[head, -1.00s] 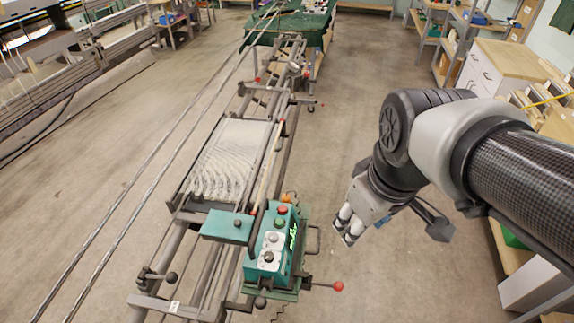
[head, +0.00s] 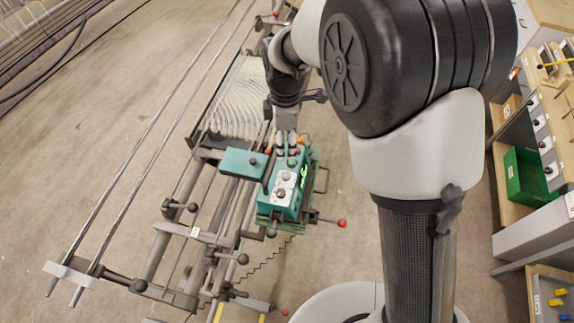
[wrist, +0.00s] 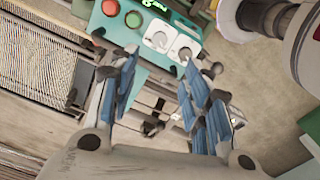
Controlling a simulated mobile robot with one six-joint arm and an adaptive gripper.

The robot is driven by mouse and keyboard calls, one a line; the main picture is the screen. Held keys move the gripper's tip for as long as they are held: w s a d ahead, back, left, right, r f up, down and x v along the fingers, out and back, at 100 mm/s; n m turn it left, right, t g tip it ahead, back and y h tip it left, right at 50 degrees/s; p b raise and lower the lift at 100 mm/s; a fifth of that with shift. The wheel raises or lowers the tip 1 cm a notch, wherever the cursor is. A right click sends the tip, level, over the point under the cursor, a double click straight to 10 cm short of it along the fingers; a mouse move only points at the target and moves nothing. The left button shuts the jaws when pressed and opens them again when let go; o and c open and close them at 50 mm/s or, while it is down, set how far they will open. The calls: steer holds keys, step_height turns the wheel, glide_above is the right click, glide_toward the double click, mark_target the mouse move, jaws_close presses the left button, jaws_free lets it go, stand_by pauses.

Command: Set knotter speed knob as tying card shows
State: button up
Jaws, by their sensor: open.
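The teal knotter control box (head: 291,199) is at the centre of the head view. It carries two dials, one nearer the buttons (head: 285,177) and one nearer the box's front (head: 280,192). In the wrist view these are a white-faced dial (wrist: 159,40) and a second dial (wrist: 183,53). My gripper (head: 287,143) is over the far end of the box in the head view. In the wrist view my gripper (wrist: 162,68) is open and empty, its blue-padded fingers on either side of the dials, apparently apart from them. I cannot make out a tying card or the dial markings.
A red button (wrist: 110,7) and a green button (wrist: 133,19) sit beside the dials, near a lit green display (head: 304,176). A red-ended lever (head: 342,223) sticks out to the right. Warp threads (head: 240,100) lie behind. A green bin (head: 525,175) stands on the right-hand shelf.

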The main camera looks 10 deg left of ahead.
mark_target(286, 175)
step_height(286, 175, down, 14)
steer(key=shift+f+b, duration=0.15)
steer(key=shift+b, duration=0.8)
steer(key=shift+c, duration=0.5)
jaws_close()
